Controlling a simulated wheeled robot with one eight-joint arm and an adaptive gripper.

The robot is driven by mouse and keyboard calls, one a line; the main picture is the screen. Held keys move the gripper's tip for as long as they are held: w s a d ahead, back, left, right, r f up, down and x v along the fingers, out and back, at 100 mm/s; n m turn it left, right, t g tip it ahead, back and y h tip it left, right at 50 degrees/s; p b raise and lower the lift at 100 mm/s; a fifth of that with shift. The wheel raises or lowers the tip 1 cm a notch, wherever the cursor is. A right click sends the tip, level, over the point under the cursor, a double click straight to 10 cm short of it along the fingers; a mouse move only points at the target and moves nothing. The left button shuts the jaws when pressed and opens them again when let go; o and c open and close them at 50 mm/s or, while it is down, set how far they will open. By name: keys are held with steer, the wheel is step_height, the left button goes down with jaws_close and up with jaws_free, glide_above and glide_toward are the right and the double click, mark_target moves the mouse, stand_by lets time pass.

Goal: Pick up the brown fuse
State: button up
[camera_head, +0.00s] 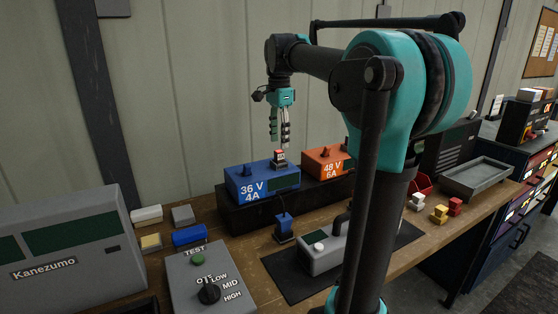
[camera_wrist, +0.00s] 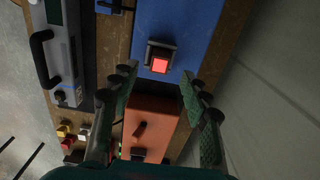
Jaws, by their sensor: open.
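No fuse that I can clearly call brown shows in either view. Small coloured blocks, which may be fuses, stand on the bench right of centre in the head view: a white one (camera_head: 416,201), a yellow one (camera_head: 439,214) and a red one (camera_head: 455,206). My gripper (camera_head: 279,141) is open and empty, pointing down above the blue 36 V box (camera_head: 258,184). Its fingers (camera_wrist: 158,74) frame that box's red lit switch (camera_wrist: 160,64) in the wrist view.
An orange 48 V box (camera_head: 325,163) stands beside the blue one. A grey handled device (camera_head: 322,255) lies on a dark mat. A grey test box (camera_head: 205,275) is in front.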

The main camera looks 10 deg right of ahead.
mark_target(280, 151)
steer(key=shift+d+f, duration=0.15)
steer(key=shift+f, duration=2.6)
jaws_close()
steer(key=shift+r, duration=0.1)
